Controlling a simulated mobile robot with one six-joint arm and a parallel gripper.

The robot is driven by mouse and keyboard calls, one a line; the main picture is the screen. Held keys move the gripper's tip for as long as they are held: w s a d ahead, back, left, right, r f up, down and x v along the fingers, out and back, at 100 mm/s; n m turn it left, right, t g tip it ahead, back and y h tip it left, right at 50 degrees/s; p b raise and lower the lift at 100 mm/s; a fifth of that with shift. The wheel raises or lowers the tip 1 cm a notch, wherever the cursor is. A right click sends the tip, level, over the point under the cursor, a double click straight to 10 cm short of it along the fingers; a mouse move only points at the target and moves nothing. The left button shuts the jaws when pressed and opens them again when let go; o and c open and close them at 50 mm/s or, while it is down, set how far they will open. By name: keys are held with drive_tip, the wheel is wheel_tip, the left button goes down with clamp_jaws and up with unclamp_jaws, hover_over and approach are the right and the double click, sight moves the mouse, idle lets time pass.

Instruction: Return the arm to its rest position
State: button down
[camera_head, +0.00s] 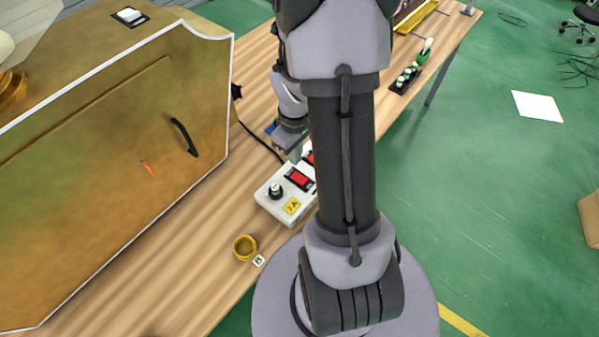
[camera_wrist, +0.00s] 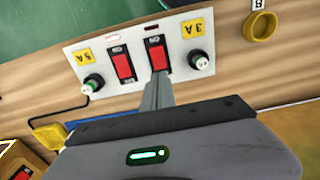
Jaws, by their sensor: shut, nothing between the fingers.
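My arm reaches over the wooden table, and its dark link covers the middle of the head view. My gripper (camera_head: 296,155) is shut and empty, above the far edge of a white control box (camera_head: 266,201). In the wrist view, the shut fingertips of my gripper (camera_wrist: 158,84) appear just at the lower edge of a red rocker switch (camera_wrist: 158,55). I cannot tell whether they touch it. A second red switch (camera_wrist: 123,66) lies to its left. The box also bears knobs and yellow labels marked 3A and 5A. My arm hides part of the box in the head view.
A large brass-coloured cabinet (camera_head: 105,165) with a black handle (camera_head: 184,137) stands left of the box. A yellow ring-shaped cup (camera_head: 245,247) sits near the table's front edge. A black strip (camera_head: 406,78) with small items lies farther back. Green floor is open on the right.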

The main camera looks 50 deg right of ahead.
drive_tip(key=shift+f, duration=0.1)
drive_tip(key=a+r+m+t, duration=0.3)
drive_tip(key=a+r+t, duration=0.1)
drive_tip(key=a+r, duration=1.4)
drive_tip(key=s+a+r+m+t+y, duration=0.1)
drive_tip(key=s+a+r+m+y, duration=0.1)
drive_tip(key=s+a+r, duration=0.4)
drive_tip(key=shift+s+r+t, duration=0.4)
drive_tip(key=shift+s+r, duration=0.1)
drive_tip(key=shift+s, duration=0.1)
